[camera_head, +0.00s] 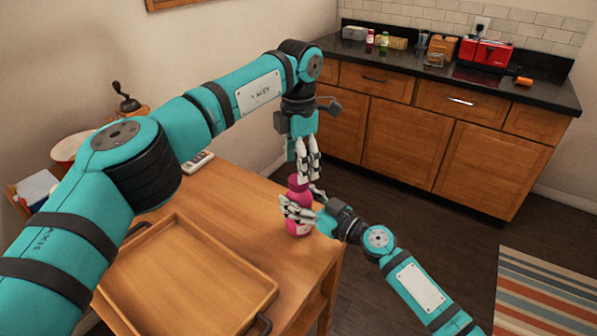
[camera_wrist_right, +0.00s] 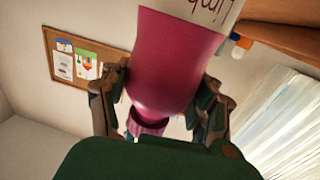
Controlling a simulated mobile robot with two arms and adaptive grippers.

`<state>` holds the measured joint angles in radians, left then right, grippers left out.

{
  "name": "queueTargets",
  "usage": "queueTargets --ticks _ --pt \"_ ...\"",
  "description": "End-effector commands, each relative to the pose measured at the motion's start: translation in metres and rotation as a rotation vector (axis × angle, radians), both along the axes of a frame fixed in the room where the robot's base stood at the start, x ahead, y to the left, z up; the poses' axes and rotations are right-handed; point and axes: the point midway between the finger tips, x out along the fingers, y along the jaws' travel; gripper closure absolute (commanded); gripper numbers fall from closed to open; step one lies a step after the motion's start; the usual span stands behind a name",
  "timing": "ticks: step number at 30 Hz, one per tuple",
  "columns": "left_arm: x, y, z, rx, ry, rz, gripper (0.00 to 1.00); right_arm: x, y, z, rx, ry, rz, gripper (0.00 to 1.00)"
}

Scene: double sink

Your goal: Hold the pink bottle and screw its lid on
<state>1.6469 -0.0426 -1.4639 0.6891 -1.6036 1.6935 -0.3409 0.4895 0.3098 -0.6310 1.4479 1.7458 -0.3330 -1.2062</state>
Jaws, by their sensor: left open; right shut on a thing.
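The pink bottle (camera_head: 299,228) stands upright near the right edge of the wooden table in the head view. Its pink body also fills the middle of the right wrist view (camera_wrist_right: 178,62), with a white lettered label. My right gripper (camera_head: 298,208) is shut around the bottle's body, with fingers on both sides. A pink lid or neck piece (camera_wrist_right: 147,127) shows at the bottle's narrow end; I cannot tell how it is seated. My left gripper (camera_head: 308,172) is open and points down just above the bottle's top. I cannot tell whether its fingertips touch the lid.
A wooden tray (camera_head: 185,240) with dark handles lies on the table (camera_head: 235,195) left of the bottle. A white remote-like object (camera_head: 197,161) and a grinder (camera_head: 127,100) are farther back. A counter (camera_head: 480,80) with a red toaster (camera_head: 486,53) stands across the floor.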

Motion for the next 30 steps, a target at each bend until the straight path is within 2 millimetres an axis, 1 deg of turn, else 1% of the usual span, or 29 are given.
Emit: queueTargets --ticks 6,8,11,14,21,24,27,30 --pt "0.000 0.000 0.001 0.000 0.001 0.000 0.36 0.000 0.000 0.000 -0.001 0.001 0.000 1.00" --pt "0.000 0.000 0.001 0.000 0.001 0.001 0.38 0.000 0.000 0.000 -0.001 0.001 0.000 1.00" --pt "0.000 0.000 0.003 -0.001 0.001 0.032 0.38 0.000 0.000 0.000 -0.001 0.001 0.000 1.00" --pt "0.000 0.000 0.007 -0.001 0.002 0.136 0.38 0.000 0.000 0.000 -0.001 0.001 0.000 1.00" --pt "0.000 0.000 0.025 -0.002 0.000 0.558 0.38 0.000 0.000 0.000 -0.001 0.001 0.000 1.00" --pt "0.000 -0.001 0.030 -0.003 0.001 0.707 0.38 0.000 0.000 0.000 0.000 0.000 0.000 1.00" --pt "0.000 -0.001 0.034 -0.003 0.002 0.810 0.38 0.000 0.000 0.000 0.000 0.000 0.000 1.00" --pt "-0.001 0.000 0.036 -0.002 0.002 0.865 0.38 0.000 0.000 0.000 0.000 0.000 0.000 1.00"
